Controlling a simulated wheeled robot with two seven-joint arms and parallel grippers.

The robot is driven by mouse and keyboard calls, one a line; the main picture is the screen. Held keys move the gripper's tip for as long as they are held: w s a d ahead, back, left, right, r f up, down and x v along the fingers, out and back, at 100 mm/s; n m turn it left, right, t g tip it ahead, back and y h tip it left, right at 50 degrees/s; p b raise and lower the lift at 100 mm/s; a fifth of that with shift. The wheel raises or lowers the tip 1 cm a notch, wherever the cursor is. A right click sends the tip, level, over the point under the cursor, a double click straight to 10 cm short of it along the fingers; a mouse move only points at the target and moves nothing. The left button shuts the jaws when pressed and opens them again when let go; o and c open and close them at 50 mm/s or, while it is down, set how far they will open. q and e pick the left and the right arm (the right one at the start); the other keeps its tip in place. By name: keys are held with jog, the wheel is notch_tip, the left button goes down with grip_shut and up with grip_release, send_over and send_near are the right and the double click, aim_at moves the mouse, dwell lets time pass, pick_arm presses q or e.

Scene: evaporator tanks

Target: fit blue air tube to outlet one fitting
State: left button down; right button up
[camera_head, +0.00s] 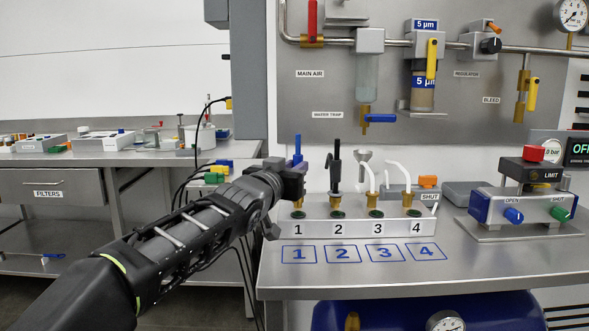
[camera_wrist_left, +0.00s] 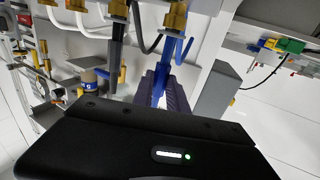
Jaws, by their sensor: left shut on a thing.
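The blue air tube (camera_head: 298,148) stands upright above the brass outlet one fitting (camera_head: 298,203), on the manifold position marked 1. My left gripper (camera_head: 293,180) is shut on the blue tube. In the left wrist view the blue tube (camera_wrist_left: 160,82) runs between the two dark fingers (camera_wrist_left: 163,92), and its far end meets the brass fitting (camera_wrist_left: 176,16). I cannot tell whether the tube is pushed fully over the fitting. The fingers partly hide the tube in the head view. My right gripper is out of view.
The manifold block (camera_head: 350,229) also carries a black tube (camera_head: 336,165) at 2 and white tubes at 3 and 4, close to the right of my gripper. A valve box (camera_head: 522,208) stands farther right. The bench front with the blue number squares (camera_head: 342,254) is clear.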

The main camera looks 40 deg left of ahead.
pick_arm(q)
jog(key=shift+s+f+b, duration=0.2)
jog(key=shift+f+b, duration=0.6)
jog(key=shift+f, duration=0.05)
jog(key=shift+r, duration=0.15)
jog(key=shift+w+r+p, duration=0.15)
jog(key=shift+r+p, duration=0.65)
jog(key=shift+p, duration=0.1)
jog(key=shift+r, duration=0.15)
jog(key=shift+p, duration=0.6)
dwell(1.0)
jog(key=shift+f+b, duration=1)
jog(key=shift+b, duration=0.15)
jog(key=c, duration=1.2)
grip_release()
jog(key=shift+c, duration=0.2)
